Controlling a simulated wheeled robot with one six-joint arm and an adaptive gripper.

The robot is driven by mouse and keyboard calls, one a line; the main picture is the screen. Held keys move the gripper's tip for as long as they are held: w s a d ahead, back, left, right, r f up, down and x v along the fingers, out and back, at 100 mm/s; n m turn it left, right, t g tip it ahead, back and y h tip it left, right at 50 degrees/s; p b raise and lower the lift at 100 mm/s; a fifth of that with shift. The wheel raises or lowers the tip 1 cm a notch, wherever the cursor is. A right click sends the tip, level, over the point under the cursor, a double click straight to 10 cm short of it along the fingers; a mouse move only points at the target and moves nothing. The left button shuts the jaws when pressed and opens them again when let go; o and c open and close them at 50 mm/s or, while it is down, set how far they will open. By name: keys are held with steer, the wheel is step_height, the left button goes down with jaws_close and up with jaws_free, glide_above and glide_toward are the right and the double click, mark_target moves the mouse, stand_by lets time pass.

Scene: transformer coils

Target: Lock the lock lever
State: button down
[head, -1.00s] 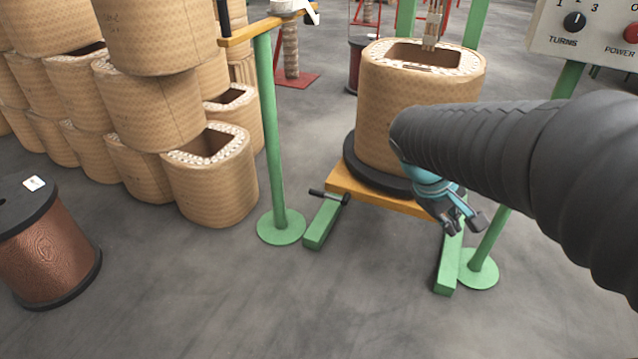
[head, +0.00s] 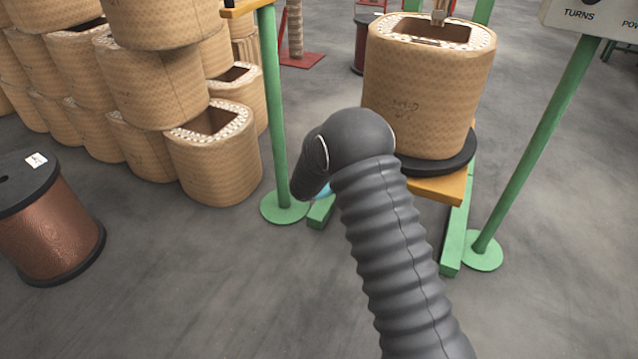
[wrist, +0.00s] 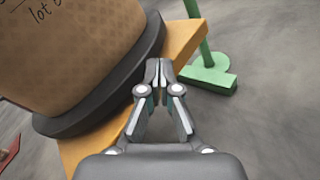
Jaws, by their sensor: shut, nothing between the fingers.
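The black lock lever is not visible now; in the head view my arm covers the place near the left green foot where a black handle showed earlier. The wound coil (head: 430,85) stands upright on a black round plate (head: 445,168) over an orange board (head: 440,190). In the wrist view the coil (wrist: 70,45), black plate (wrist: 105,105) and orange board (wrist: 185,50) fill the left and middle. My gripper (wrist: 157,66) is shut and empty, its tips in front of the board in that view. In the head view it is mostly hidden behind my arm.
A green post (head: 272,110) stands left of my arm and another (head: 530,150) stands right of it. Stacked coils (head: 212,150) and a copper wire spool (head: 50,225) are at the left. The foreground floor is clear.

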steer(key=w+a+f+n+t+y, duration=0.1)
steer(key=a+f+n+t+y, duration=0.2)
steer(key=a+f+n+t, duration=0.4)
steer(key=w+a+f+n+t+y+b, duration=0.1)
steer(key=a+f+n+t+y, duration=0.3)
steer(key=a+f, duration=1)
steer(key=w+f+n+t, duration=0.1)
steer(key=n+t, duration=0.2)
steer(key=t, duration=0.1)
steer(key=shift+w, duration=0.15)
steer(key=shift+w, duration=0.1)
steer(key=w+d+r+p, duration=0.1)
steer(key=w+d+r, duration=0.1)
steer(key=w+r, duration=0.5)
steer(key=shift+w+d+r, duration=0.25)
steer(key=shift+d+r, duration=0.15)
steer(key=shift+r, duration=0.15)
